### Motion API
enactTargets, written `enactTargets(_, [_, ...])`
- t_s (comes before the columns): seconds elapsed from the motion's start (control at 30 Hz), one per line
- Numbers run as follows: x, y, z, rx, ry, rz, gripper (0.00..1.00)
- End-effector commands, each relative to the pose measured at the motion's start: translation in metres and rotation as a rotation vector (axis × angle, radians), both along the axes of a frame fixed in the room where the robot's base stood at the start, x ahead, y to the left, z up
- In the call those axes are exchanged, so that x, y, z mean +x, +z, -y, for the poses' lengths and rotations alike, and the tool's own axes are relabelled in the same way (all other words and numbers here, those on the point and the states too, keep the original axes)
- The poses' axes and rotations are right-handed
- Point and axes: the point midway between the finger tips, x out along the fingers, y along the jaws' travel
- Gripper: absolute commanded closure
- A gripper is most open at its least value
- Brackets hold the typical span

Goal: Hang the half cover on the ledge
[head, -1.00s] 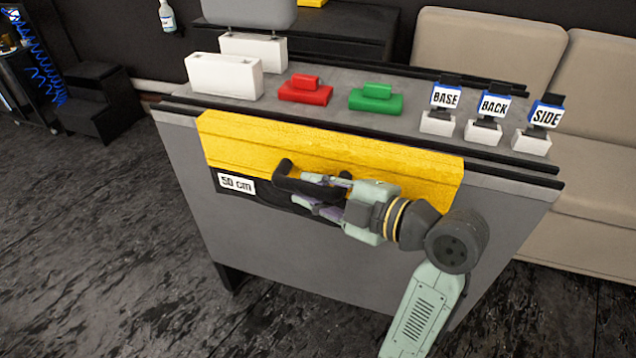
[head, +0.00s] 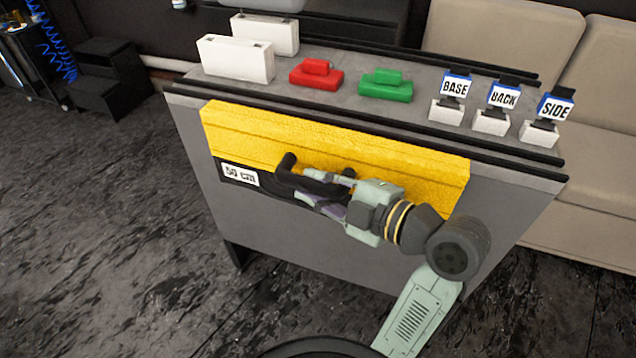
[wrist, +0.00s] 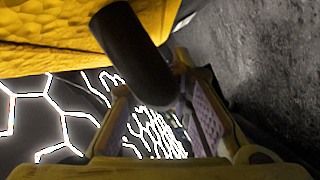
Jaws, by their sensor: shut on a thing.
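The half cover (head: 400,165) seems to be the long yellow padded panel with a black lower part and a "50 cm" label, in front of the grey cabinet's front face. Its top edge is just below the black rails (head: 400,122) along the cabinet top's front edge, likely the ledge. Whether the cover touches the cabinet or a rail, I cannot tell. My gripper (head: 320,186) is shut on the cover's black handle (head: 287,163). In the wrist view the handle (wrist: 130,45) runs between my fingers (wrist: 165,115), with the yellow panel (wrist: 45,25) at upper left.
On the cabinet (head: 225,220) stand white boxes (head: 235,60), a red block (head: 316,76), a green block (head: 386,88) and stands marked BASE, BACK and SIDE (head: 545,118). A beige sofa (head: 590,75) is behind right.

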Motion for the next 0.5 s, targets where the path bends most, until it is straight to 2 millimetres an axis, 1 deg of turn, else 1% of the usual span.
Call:
enactTargets(0.03, [0.0, 0.009, 0.0, 0.0, 0.0, 0.001, 1.0])
enactTargets(0.3, [0.0, 0.049, 0.0, 0.0, 0.0, 0.001, 1.0])
enactTargets(0.4, [0.0, 0.058, 0.0, -0.001, 0.0, 0.001, 1.0])
enactTargets(0.5, [0.0, 0.058, 0.0, 0.0, 0.0, 0.0, 1.0])
